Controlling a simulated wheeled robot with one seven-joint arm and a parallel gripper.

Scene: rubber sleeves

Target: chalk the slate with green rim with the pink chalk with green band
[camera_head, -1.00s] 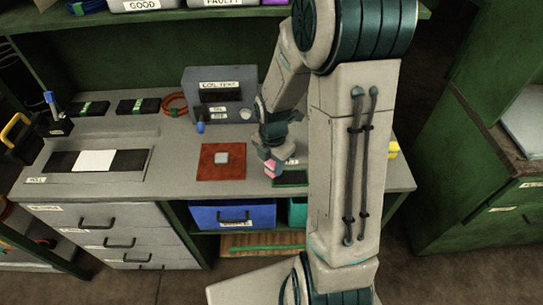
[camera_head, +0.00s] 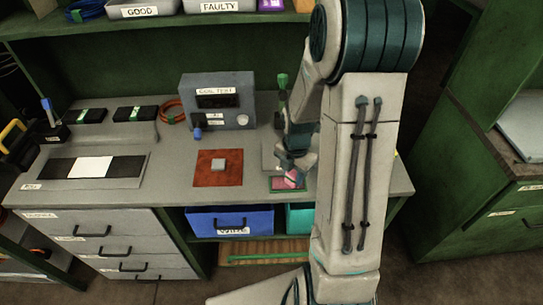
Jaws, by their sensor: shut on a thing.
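The slate with green rim (camera_head: 274,189) lies on the bench near its front edge, partly hidden by my arm. My gripper (camera_head: 291,173) is low over the slate, shut on the pink chalk. Pink (camera_head: 290,180) shows inside the rim just below the fingers. I cannot tell how much of it is the chalk and how much is marking on the slate. The chalk's green band cannot be made out.
A green-handled tool (camera_head: 282,82) stands behind my gripper. My upper arm hides the bench's right part.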

